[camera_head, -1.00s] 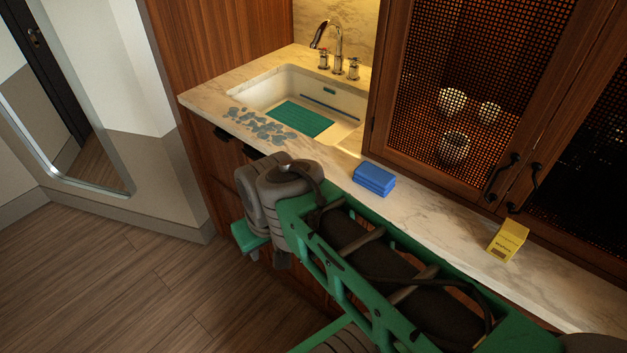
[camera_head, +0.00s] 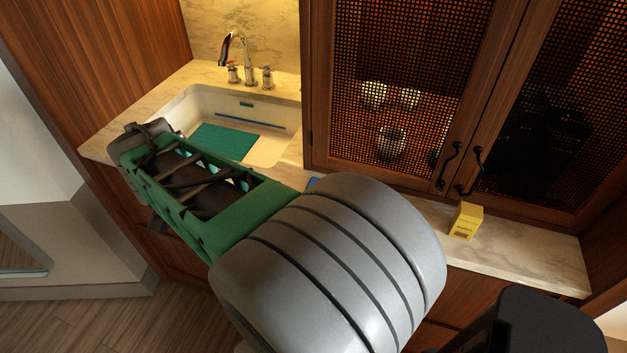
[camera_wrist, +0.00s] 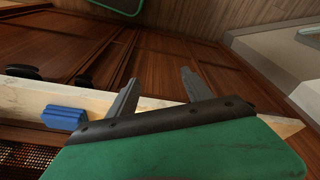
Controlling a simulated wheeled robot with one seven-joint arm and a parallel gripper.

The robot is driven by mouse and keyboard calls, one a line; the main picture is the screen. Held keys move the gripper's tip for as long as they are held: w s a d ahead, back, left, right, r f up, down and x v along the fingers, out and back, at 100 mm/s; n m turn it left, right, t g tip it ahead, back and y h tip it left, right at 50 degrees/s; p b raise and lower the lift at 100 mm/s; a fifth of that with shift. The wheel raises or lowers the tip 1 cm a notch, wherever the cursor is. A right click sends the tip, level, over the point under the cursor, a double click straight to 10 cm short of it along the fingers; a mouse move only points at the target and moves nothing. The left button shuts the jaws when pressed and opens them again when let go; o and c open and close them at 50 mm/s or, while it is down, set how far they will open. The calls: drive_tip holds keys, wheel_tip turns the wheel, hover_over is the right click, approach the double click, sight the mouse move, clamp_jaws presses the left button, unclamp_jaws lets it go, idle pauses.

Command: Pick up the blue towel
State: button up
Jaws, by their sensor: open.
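The blue towel (camera_wrist: 64,118) is a folded stack on the marble counter, seen at the left of the wrist view. In the head view only a small blue corner of the towel (camera_head: 312,183) shows, as my arm hides the rest. My gripper (camera_wrist: 157,84) is open and empty in the wrist view, with its two dark fingers spread apart. The fingers are to the right of the towel and apart from it. In the head view the fingers are hidden.
The marble counter (camera_head: 535,245) runs along the wooden cabinets. A sink with a green mat (camera_head: 222,142) and a chrome faucet (camera_head: 248,65) is at the left. A yellow box (camera_head: 466,221) stands on the counter at the right. Mesh-fronted cabinet doors (camera_head: 405,90) rise behind the counter.

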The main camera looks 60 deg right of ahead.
drive_tip(key=shift+o, duration=0.7)
drive_tip(key=s+d+r+m+g+p, duration=0.2)
drive_tip(key=s+d+m, duration=0.1)
drive_tip(key=d+m, duration=0.5)
drive_tip(key=shift+d+r, duration=0.4)
drive_tip(key=shift+d, duration=0.85)
drive_tip(key=shift+o, duration=1.2)
drive_tip(key=s+d+m+g+y+p, duration=0.1)
drive_tip(key=s+d+m+g+p, duration=0.1)
drive_tip(key=s+d+m, duration=0.6)
drive_tip(key=d+m, duration=0.2)
drive_tip(key=m, duration=0.1)
drive_tip(key=shift+s+d+r+m+g, duration=0.25)
drive_tip(key=shift+s+d+m+g, duration=0.05)
drive_tip(key=shift+d+m+g, duration=0.1)
drive_tip(key=s+d+m, duration=0.1)
drive_tip(key=s+d+f+m, duration=0.1)
drive_tip(key=s+m, duration=0.1)
drive_tip(key=shift+s+f+m+g+y, duration=0.1)
drive_tip(key=shift+s+m+g+y, duration=0.2)
drive_tip(key=shift+g, duration=0.1)
drive_tip(key=p+x, duration=0.1)
drive_tip(key=x, duration=0.5)
drive_tip(key=shift+w+f+p, duration=0.1)
drive_tip(key=shift+f+p, duration=0.15)
drive_tip(key=shift+p, duration=0.1)
drive_tip(key=shift+f, duration=0.25)
drive_tip(key=shift+f+b, duration=0.15)
drive_tip(key=shift+b, duration=0.15)
drive_tip(key=shift+c, duration=0.2)
